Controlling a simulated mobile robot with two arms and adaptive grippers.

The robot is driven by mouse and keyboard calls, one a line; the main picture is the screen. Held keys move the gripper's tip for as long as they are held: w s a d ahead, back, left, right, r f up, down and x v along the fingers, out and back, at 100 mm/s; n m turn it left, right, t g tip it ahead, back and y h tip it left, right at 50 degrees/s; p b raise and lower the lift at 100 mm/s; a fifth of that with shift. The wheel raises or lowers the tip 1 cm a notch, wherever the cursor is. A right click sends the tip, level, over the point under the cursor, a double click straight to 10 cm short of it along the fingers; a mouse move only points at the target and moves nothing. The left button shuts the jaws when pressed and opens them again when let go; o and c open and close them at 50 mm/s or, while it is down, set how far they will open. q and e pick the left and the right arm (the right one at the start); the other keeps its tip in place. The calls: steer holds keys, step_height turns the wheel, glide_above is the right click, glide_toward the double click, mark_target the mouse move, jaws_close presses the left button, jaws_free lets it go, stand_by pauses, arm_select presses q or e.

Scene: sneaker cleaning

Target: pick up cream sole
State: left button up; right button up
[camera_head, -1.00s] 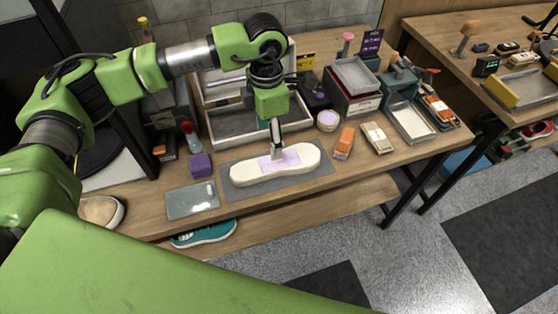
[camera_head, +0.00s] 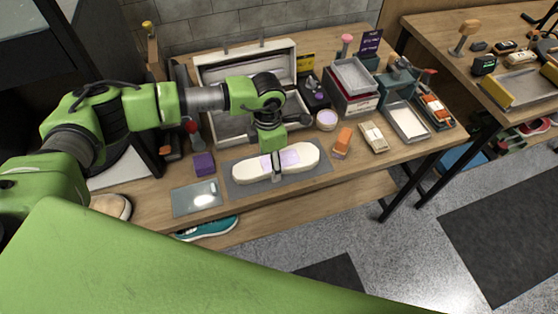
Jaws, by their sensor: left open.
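The cream sole (camera_head: 304,157) lies flat on a dark grey mat (camera_head: 318,178) on the wooden workbench. My right gripper is not in view.
A glassy grey plate (camera_head: 197,198) lies left of the mat, with a purple block (camera_head: 204,163) behind it. An open grey case (camera_head: 229,125) stands behind the sole. An orange brush (camera_head: 343,141) and a cream brush (camera_head: 374,137) lie to the right.

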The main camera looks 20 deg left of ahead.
arm_select(q)
steer(key=c, duration=1.3)
steer(key=shift+r, duration=0.1)
